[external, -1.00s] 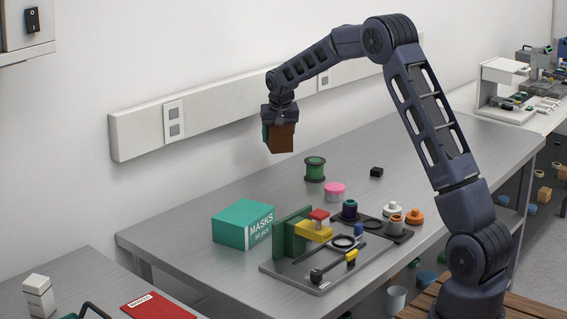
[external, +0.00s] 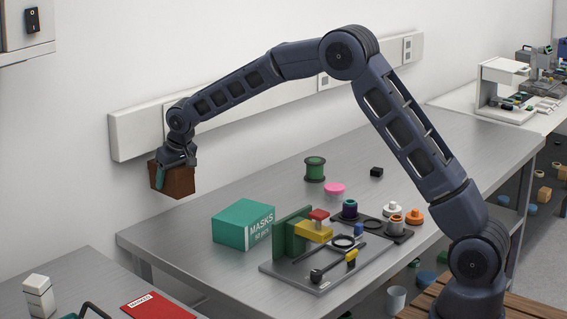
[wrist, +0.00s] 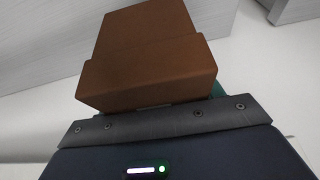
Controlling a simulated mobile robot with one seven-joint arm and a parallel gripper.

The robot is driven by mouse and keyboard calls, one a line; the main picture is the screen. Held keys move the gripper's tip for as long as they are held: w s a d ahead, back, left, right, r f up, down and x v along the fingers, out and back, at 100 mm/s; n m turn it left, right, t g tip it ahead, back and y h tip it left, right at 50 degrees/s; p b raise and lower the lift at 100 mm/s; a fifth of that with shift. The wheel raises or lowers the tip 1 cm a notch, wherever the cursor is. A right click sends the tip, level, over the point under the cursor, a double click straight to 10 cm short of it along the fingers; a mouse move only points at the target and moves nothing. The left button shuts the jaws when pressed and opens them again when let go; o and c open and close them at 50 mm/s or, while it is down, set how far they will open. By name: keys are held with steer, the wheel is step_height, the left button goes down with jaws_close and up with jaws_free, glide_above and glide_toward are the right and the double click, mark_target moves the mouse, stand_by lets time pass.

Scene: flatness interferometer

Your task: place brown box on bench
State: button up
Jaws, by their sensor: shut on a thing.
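The brown box (external: 179,181) is held in my gripper (external: 166,174), up in the air over the far left end of the bench (external: 150,240), close to the wall. The box also fills the upper middle of the wrist view (wrist: 150,60). My gripper is shut on it; a teal finger shows at the box's left side in the external view. The box is apart from the bench top, with a clear gap below it. The fingertips are mostly hidden by the box in the wrist view.
A teal masks box (external: 240,225) stands on the bench, right of and below the held box. A fixture plate (external: 310,285), green spool (external: 315,169), pink bowl (external: 334,188) and black block (external: 376,172) are further right. The bench's far left corner is bare. A wall trunking (external: 138,136) runs behind.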

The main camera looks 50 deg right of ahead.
steer(key=s+a+r, duration=0.3)
steer(key=s+a, duration=0.1)
steer(key=a, duration=0.9)
steer(key=s+a+r, duration=0.3)
steer(key=s+a, duration=0.2)
steer(key=a, duration=0.8)
steer(key=s+a+r, duration=0.3)
steer(key=s+a, duration=0.1)
steer(key=a, duration=0.9)
step_height(320, 180, down, 20)
steer(key=shift+s+d+r, duration=0.1)
steer(key=shift+r, duration=0.05)
steer(key=o, duration=1.2)
steer(key=v, duration=1.2)
steer(key=shift+s, duration=0.15)
